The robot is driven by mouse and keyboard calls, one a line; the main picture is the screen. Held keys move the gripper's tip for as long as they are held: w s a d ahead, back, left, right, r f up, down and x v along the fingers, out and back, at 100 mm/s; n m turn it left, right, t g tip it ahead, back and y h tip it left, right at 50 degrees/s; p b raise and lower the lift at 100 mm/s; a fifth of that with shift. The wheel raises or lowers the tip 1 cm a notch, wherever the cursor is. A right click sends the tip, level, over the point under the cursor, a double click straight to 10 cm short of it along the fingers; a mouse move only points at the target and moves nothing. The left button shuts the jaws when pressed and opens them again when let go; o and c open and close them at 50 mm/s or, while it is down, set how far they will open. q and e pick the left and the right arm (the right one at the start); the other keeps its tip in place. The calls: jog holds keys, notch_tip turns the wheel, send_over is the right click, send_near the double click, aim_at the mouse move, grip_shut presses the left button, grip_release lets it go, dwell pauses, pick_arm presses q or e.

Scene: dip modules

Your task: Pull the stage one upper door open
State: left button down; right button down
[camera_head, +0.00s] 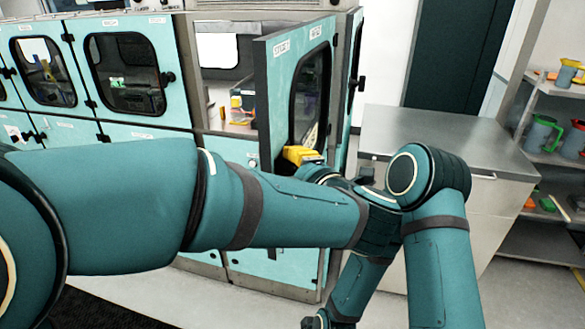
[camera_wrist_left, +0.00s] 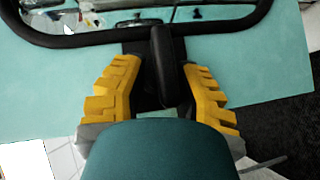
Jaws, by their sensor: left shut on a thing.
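The stage one upper door (camera_head: 284,88) is a teal panel with a dark-framed window, labelled "STAGE 1". It stands swung outward from the cabinet, at an angle to its opening. The door panel (camera_wrist_left: 265,55) fills much of the left wrist view, with its black window frame above. My left gripper (camera_head: 303,156) is at the lower part of the door, its yellow fingers partly hidden by my arm. In the left wrist view, the yellow fingers (camera_wrist_left: 161,88) are on both sides of a black upright handle (camera_wrist_left: 161,62), shut on it. No right gripper can be made out.
The open compartment (camera_head: 228,100) shows coloured items inside. Other teal doors (camera_head: 127,72) to the left are closed. A grey metal cabinet (camera_head: 440,140) stands close on the right, with shelves (camera_head: 555,155) of jugs beyond. My arm covers much of the lower cabinet.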

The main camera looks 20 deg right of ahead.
pick_arm(q)
jog(key=shift+d, duration=0.1)
dwell(0.4)
jog(key=c, duration=0.6)
grip_release()
jog(key=shift+c, duration=0.2)
